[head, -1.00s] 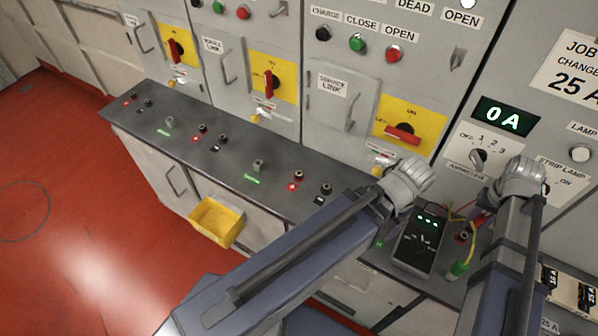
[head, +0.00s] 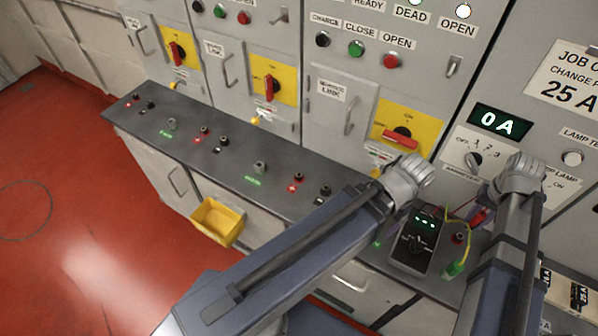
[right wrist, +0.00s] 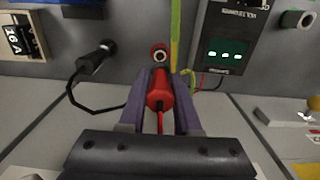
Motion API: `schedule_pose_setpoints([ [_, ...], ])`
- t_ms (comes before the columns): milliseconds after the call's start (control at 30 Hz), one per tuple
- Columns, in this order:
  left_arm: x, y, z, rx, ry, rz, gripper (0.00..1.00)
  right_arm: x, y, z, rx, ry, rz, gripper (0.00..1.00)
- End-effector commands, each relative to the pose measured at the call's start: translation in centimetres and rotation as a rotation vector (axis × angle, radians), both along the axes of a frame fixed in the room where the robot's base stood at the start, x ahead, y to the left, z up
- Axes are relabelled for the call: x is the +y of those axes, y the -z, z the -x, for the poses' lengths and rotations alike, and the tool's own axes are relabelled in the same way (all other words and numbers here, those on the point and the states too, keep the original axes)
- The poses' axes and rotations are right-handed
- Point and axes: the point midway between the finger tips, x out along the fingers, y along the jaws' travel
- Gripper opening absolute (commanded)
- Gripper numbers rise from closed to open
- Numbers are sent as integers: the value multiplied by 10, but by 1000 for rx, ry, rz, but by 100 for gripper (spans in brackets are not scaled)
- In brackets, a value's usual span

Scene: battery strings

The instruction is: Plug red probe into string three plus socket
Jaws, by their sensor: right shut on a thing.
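The red probe (right wrist: 158,88) is between the two fingers of my right gripper (right wrist: 161,105) in the right wrist view. The gripper is shut on it. In the head view the red probe (head: 480,216) shows beside my right wrist. A red-ringed holder (right wrist: 160,52) is just beyond the probe's front end; whether they touch is unclear. It also shows in the head view (head: 460,238). The third red socket from the left (head: 298,177), with a red plus mark, is on the grey bench top. My left gripper's fingers are mostly hidden behind my left wrist.
A black meter (head: 414,240) with green lights stands between my arms. A green plug with yellow wire (head: 455,269) is beside it. A black socket (head: 325,191) is right of the third red socket. A yellow bin (head: 217,222) hangs on the bench front. Panels rise behind.

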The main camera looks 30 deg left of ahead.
Motion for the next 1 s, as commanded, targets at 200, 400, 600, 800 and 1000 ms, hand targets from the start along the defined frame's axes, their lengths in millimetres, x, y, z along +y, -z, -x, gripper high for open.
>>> schedule_pose_setpoints([
  [200, 0, -16, 0, 0, 0, 0, 85, 0, -16, 0, 0, 0, 0, 0],
  [400, 0, -25, 0, 0, 0, 0, 85, 0, -25, 0, 0, 0, 0, 0],
  [600, 0, -25, 0, 0, 0, 0, 85, 0, -24, 0, 0, 0, 0, 0],
  [800, 0, -18, 0, 0, 2, 0, 85, 0, -18, 0, 0, 0, 0, 0],
  [1000, 0, 8, 0, 0, 1, 0, 85, 0, 8, 0, 0, 0, 0, 0],
])
